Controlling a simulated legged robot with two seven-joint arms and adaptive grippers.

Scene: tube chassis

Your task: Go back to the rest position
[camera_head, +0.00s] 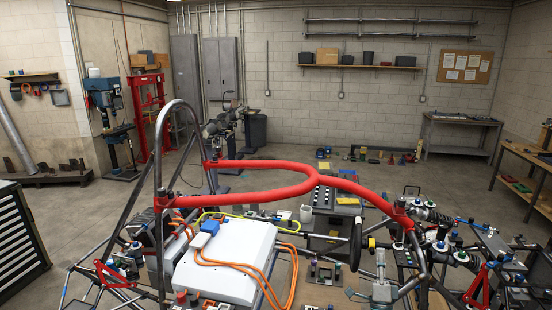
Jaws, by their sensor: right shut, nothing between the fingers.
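My right gripper (380,259) shows at the bottom, right of centre, as a small grey shape pointing away from me. Its fingers are together and hold nothing. It is near the inside of the tube chassis, right of the white box and below the dark steering wheel. The tube chassis (160,135) has a dark hoop at the left and a red padded tube (240,197) across the middle. I cannot make out my left gripper.
A white box (225,262) with orange cables sits inside the chassis. A black steering wheel (356,245) stands beside it. Suspension parts (440,245) crowd the right. A drawer cabinet (20,235) stands left. The floor (440,185) behind the chassis is partly free.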

